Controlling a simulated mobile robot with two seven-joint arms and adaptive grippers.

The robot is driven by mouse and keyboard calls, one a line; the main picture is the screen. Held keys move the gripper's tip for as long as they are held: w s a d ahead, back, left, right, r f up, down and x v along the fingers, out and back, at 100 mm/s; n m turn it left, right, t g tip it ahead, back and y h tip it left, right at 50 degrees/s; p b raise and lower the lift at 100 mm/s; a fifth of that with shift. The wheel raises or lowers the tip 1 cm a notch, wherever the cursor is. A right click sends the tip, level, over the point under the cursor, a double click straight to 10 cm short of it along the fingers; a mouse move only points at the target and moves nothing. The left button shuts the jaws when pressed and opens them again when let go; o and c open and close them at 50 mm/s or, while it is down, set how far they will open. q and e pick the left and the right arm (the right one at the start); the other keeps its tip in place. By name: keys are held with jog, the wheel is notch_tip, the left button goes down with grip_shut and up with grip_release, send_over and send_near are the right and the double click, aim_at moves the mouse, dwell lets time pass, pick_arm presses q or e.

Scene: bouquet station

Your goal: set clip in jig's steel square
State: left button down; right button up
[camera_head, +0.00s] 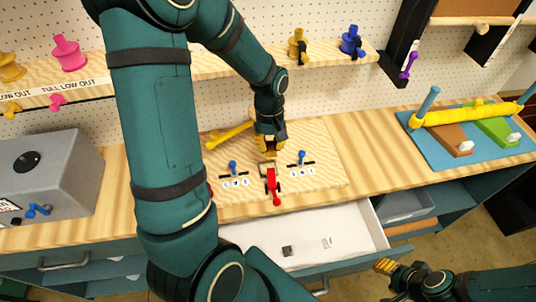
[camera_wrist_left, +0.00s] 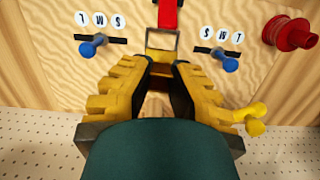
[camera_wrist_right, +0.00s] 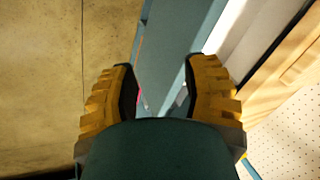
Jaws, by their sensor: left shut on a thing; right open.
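The wooden jig board (camera_head: 320,165) lies on the bench, with a small steel square (camera_wrist_left: 161,41) at the base of a red lever (camera_head: 273,186). My left gripper (camera_head: 270,154) points down just behind the square; its fingertips are right at the square's edge in the left wrist view (camera_wrist_left: 162,65). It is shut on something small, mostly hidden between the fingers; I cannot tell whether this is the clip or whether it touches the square. My right gripper (camera_head: 386,267) is open and empty, low in front of the bench at the right.
Blue knobs on slots flank the lever, left (camera_head: 233,167) and right (camera_head: 301,157). A yellow handle (camera_head: 230,135) lies behind. The open white drawer (camera_head: 350,231) holds a dark piece (camera_head: 287,251) and a pale piece (camera_head: 327,242). A grey box (camera_head: 50,170) stands left, a blue-based fixture (camera_head: 425,140) right.

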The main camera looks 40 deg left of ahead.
aim_at(268, 162)
pick_arm(q)
jog(key=shift+a+r, duration=0.1)
jog(key=shift+a, duration=0.25)
notch_tip(268, 162, down, 9)
jog(key=shift+a+f, duration=0.1)
jog(key=shift+w+f, duration=0.1)
jog(key=shift+f, duration=0.25)
jog(key=shift+f+b, duration=0.1)
jog(key=shift+b, duration=0.25)
jog(key=c, duration=1.1)
grip_release()
jog(key=shift+o, duration=0.2)
